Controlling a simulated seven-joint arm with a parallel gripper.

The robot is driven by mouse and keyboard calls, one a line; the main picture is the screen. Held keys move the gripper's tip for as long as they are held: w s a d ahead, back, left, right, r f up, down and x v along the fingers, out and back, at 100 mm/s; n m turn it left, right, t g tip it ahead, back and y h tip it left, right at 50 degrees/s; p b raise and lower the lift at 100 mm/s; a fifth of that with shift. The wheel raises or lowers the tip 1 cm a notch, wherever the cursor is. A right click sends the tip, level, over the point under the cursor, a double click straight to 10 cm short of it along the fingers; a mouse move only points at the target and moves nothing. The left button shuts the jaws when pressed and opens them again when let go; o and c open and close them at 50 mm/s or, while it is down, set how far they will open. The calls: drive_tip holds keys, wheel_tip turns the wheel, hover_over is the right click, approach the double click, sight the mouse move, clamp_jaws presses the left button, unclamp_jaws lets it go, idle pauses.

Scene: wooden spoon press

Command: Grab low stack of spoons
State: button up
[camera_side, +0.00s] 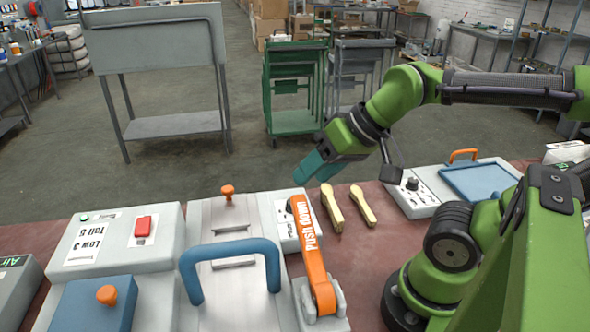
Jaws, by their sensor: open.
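Two stacks of light wooden spoons lie side by side on the reddish-brown table, between the press and the blue-topped box. The left stack (333,209) looks somewhat thicker than the right stack (364,206), though the height difference is hard to judge from here. My gripper (306,170), with teal fingers, is in the air above and to the left of both stacks, tilted down to the left. It is open and touches neither stack. The gap between its fingers is hard to see from this side.
A press with a blue handle (231,247) and an orange "Push down" lever (313,254) stands just left of the spoons. A control box with a red button (143,226) is farther left. A blue-topped box (482,181) stands to the right.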

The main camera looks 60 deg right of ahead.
drive_tip(key=m+g+h, duration=0.2)
drive_tip(key=m+g, duration=0.3)
drive_tip(key=g, duration=0.2)
hover_over(362, 200)
drive_tip(key=f, duration=1.8)
drive_tip(key=shift+s+d+f, duration=0.15)
drive_tip(key=shift+d+f, duration=0.1)
drive_tip(key=shift+a+f, duration=0.2)
drive_tip(key=shift+f, duration=2.6)
clamp_jaws()
